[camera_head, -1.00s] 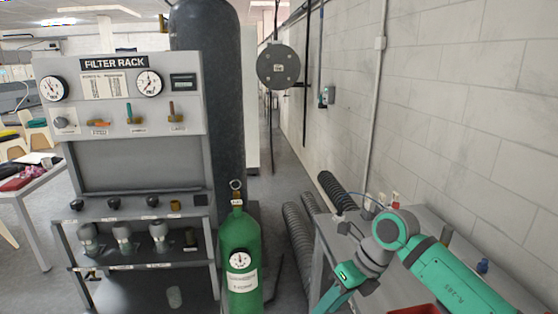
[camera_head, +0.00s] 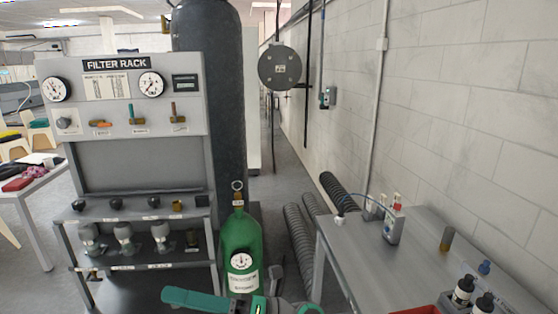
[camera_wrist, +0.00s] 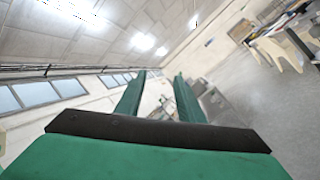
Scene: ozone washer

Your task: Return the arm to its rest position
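My arm (camera_head: 195,300) shows low at the bottom middle of the head view, in front of the green gas cylinder. Only some green and grey parts of it are in that view; the rest is cut off by the lower edge. In the wrist view my gripper (camera_wrist: 160,82) has two green fingers standing apart with a clear gap. Nothing is held between them. The wrist view is tilted and looks across the room toward ceiling lights and windows.
The green cylinder (camera_head: 240,245) stands close behind my arm. The filter rack (camera_head: 130,160) is at left. A grey table (camera_head: 420,260) at right carries small bottles (camera_head: 463,290) and a red tray (camera_head: 415,310). A corrugated hose (camera_head: 297,240) lies between cylinder and table.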

